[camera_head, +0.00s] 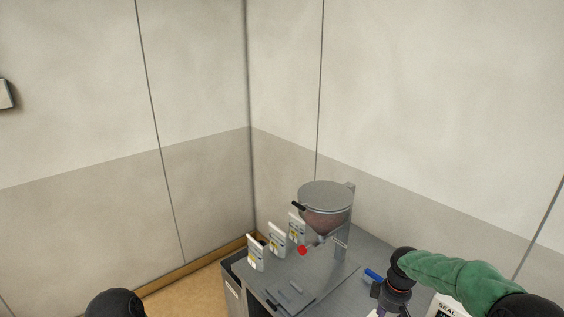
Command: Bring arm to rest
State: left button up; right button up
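My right arm (455,278), in a green sleeve, comes in from the lower right over the grey worktop (345,296). Its dark wrist (396,285) points down at the bottom edge, and the gripper's fingers are cut off or too small to read. Of my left arm, only a black rounded part (115,304) shows at the bottom left; the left gripper is out of view.
A blue object (373,275) lies near my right wrist. A white "SEAL" labelled thing (447,307) is at the bottom right. Walls close in behind.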

jog(key=s+a+f+m+y, duration=0.1)
jog(key=s+a+f+m, duration=0.1)
jog(key=s+a+f, duration=0.45)
jog(key=s+a+f+m+y, duration=0.25)
jog(key=a+f, duration=0.45)
jog(key=f, duration=0.4)
jog(key=s+a+f+m, duration=0.3)
jog(key=s+a+f, duration=0.1)
jog(key=s, duration=0.5)
jog(key=s+a+f+m, duration=0.3)
jog(key=s, duration=0.6)
notch_tip(320, 180, down, 17)
jog(key=w+b, duration=0.1)
jog(key=b, duration=1.6)
jog(key=shift+w+d+n, duration=0.1)
jog(key=shift+n, duration=0.15)
jog(key=shift+f, duration=0.1)
